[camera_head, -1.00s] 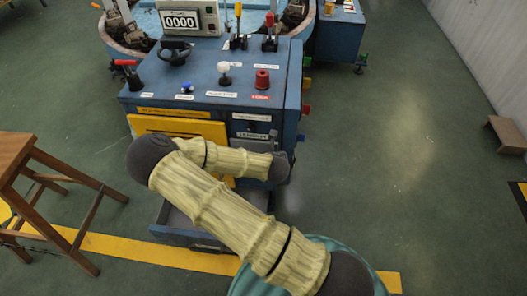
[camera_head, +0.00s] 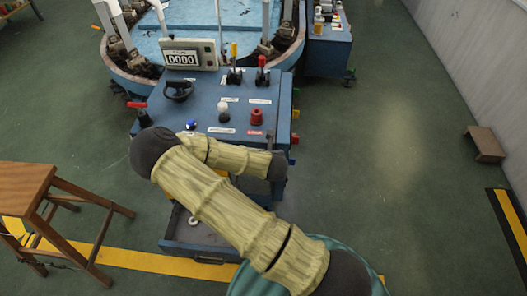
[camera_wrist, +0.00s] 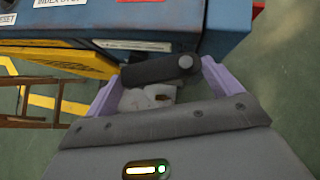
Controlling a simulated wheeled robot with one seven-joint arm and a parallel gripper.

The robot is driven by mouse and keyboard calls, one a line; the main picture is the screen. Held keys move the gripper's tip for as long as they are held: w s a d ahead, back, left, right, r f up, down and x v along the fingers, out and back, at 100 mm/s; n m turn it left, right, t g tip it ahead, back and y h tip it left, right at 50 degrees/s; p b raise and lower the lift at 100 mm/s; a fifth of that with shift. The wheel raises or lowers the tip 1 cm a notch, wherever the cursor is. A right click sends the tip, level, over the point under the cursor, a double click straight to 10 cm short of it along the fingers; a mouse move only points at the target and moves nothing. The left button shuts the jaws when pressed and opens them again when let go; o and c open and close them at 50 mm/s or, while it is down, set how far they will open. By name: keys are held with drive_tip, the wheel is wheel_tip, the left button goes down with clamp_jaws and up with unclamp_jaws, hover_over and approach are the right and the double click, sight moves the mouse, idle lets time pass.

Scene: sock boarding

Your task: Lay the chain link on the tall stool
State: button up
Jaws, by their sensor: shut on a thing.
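The tall stool (camera_head: 25,183) is brown wood with a flat square seat. It stands at the left of the head view, and its legs (camera_wrist: 58,103) show at the left of the wrist view. In the wrist view my gripper (camera_wrist: 162,74) has its purple fingers on either side of a dark bar with a round silver pin, which looks like the chain link (camera_wrist: 150,71). The gripper is shut on it, in front of the blue console. In the head view my arm hides the gripper and the link. The stool is to the left of my arm, apart from it.
A blue console (camera_head: 215,105) with levers and knobs stands ahead. Its low drawer (camera_head: 210,258) is open, with a small white ring (camera_head: 193,221) inside. A brown step (camera_head: 485,143) is by the right wall. Green floor lies clear at right.

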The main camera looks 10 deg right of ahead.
wheel_tip(320, 180, up, 23)
drive_tip(key=d+p, duration=0.1)
drive_tip(key=p, duration=2.1)
